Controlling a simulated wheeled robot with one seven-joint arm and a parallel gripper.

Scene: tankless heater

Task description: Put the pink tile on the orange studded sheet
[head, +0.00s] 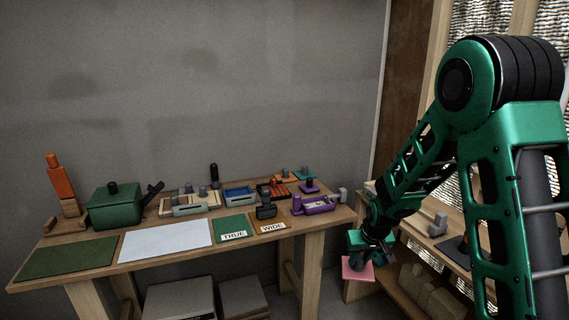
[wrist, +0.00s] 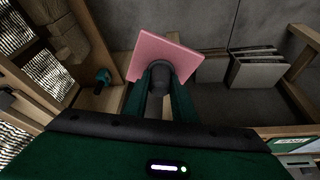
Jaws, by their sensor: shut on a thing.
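The pink tile (head: 354,272) hangs under my gripper (head: 366,246), off the right front corner of the long table. In the wrist view the tile (wrist: 180,52) is a flat square with a dark round knob (wrist: 161,76), and my gripper (wrist: 160,70) is shut on that knob. An orange-red patch with a studded look (head: 273,189) lies at the back right of the long table, in or on a dark frame. It is small in view, and I cannot make out its edges. It stands well left of my gripper.
The long wooden table (head: 68,239) holds a green pot (head: 114,207), a blue tray (head: 239,195), a purple block device (head: 315,204), a dark knobbed object (head: 266,207) and small knobbed tiles (head: 304,174) near the patch. A second wooden bench (head: 455,256) stands at right.

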